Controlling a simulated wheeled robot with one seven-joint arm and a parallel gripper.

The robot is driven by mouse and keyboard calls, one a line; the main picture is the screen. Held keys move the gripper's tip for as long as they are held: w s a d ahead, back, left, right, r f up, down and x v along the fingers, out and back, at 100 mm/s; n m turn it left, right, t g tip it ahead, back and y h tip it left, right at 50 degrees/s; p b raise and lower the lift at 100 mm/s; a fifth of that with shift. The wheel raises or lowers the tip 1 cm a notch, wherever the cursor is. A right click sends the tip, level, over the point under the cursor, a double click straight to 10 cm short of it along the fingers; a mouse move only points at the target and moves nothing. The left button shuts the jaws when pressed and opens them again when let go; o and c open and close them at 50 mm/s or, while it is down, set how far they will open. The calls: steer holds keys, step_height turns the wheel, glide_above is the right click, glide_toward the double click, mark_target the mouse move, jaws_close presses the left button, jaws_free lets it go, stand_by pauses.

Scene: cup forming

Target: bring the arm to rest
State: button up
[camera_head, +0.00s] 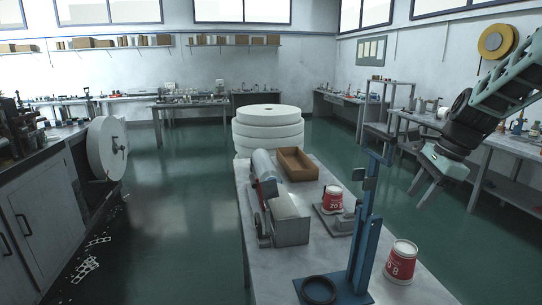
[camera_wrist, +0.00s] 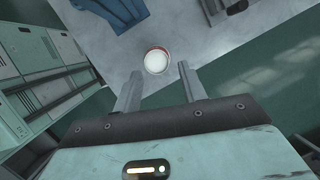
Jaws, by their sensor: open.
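My gripper (camera_head: 428,186) hangs at the right in the head view, above and to the right of the workbench (camera_head: 330,262). In the wrist view my gripper (camera_wrist: 157,83) has its two fingers apart, with nothing between them. A red and white cup (camera_head: 401,262) stands upright at the right front of the bench, apart from the fingers. In the wrist view a round white cup (camera_wrist: 156,61) with a red edge lies beyond the fingertips. A second red and white cup (camera_head: 332,199) stands farther back on the bench.
A blue stand (camera_head: 365,220) rises from the bench, with a dark ring (camera_head: 318,289) at its base. A roller machine (camera_head: 276,205) and a brown wooden tray (camera_head: 297,164) are on the bench. A side bench (camera_head: 510,149) stands behind my arm. Green floor (camera_head: 190,200) is open at left.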

steer(key=s+a+f+n+t+h, duration=0.1)
steer(key=s+f+n+h, duration=0.15)
steer(key=s+n, duration=0.65)
steer(key=s+a+f+n+h, duration=0.1)
steer(key=s+f+n, duration=0.3)
steer(key=s+n, duration=0.55)
steer(key=s+a+r+n+g, duration=0.1)
steer(key=s+a+n+g, duration=0.1)
steer(key=s+a+n, duration=0.6)
steer(key=s+a, duration=0.6)
steer(key=a, duration=0.4)
steer(key=shift+r, duration=0.15)
steer(key=shift+a+y, duration=0.15)
steer(key=shift+y, duration=0.1)
